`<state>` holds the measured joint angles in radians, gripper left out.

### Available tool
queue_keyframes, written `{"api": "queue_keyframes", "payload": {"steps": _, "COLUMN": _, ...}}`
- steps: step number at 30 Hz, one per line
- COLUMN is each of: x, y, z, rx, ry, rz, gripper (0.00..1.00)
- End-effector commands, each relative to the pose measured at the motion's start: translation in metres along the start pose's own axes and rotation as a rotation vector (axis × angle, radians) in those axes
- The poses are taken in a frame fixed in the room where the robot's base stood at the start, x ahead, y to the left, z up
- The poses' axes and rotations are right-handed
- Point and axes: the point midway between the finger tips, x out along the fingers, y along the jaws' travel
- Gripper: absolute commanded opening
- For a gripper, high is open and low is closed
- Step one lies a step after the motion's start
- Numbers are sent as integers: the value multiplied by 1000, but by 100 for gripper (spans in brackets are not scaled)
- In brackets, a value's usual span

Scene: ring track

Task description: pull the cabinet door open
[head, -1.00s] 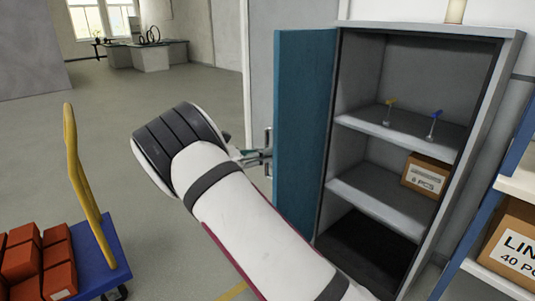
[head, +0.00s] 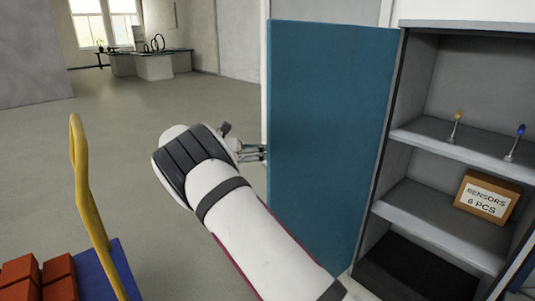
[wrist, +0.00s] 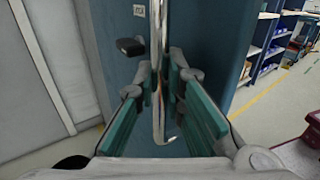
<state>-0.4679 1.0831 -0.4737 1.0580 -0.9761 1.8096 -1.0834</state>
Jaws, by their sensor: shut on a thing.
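The cabinet (head: 420,110) stands at the right of the head view with its blue door (head: 325,140) swung wide open on its left side. The door's inner face is toward me. In the wrist view the door's outer face (wrist: 200,30) carries a vertical chrome bar handle (wrist: 158,40) and a dark latch knob (wrist: 130,46). My gripper (wrist: 160,100) is shut on the lower part of the handle, with a teal-padded finger on each side. In the head view my gripper (head: 252,152) is at the door's free edge, and the handle is hidden behind the door.
Cabinet shelves hold a "SENSORS 6 PCS" box (head: 487,198) and two small tools with yellow (head: 457,122) and blue (head: 517,140) tops. A cart with a yellow handle (head: 85,185) and red boxes (head: 30,280) stands at left. Open floor (head: 110,115) lies beyond.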

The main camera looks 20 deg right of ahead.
Motion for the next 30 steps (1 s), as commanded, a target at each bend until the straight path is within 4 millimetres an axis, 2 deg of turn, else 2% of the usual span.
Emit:
{"api": "queue_keyframes", "payload": {"steps": 11, "x": 2, "y": 1, "z": 1, "rx": 1, "ry": -2, "rz": -5, "gripper": 0}}
{"api": "queue_keyframes", "payload": {"steps": 12, "x": 2, "y": 1, "z": 1, "rx": 1, "ry": -2, "rz": -5, "gripper": 13}}
{"api": "queue_keyframes", "payload": {"steps": 15, "x": 2, "y": 1, "z": 1, "rx": 1, "ry": -1, "rz": -5, "gripper": 32}}
{"api": "queue_keyframes", "payload": {"steps": 25, "x": 0, "y": 0, "z": 0, "rx": 0, "ry": -1, "rz": -3, "gripper": 32}}
{"api": "queue_keyframes", "payload": {"steps": 30, "x": -14, "y": 1, "z": -1, "rx": 1, "ry": -1, "rz": -2, "gripper": 32}}
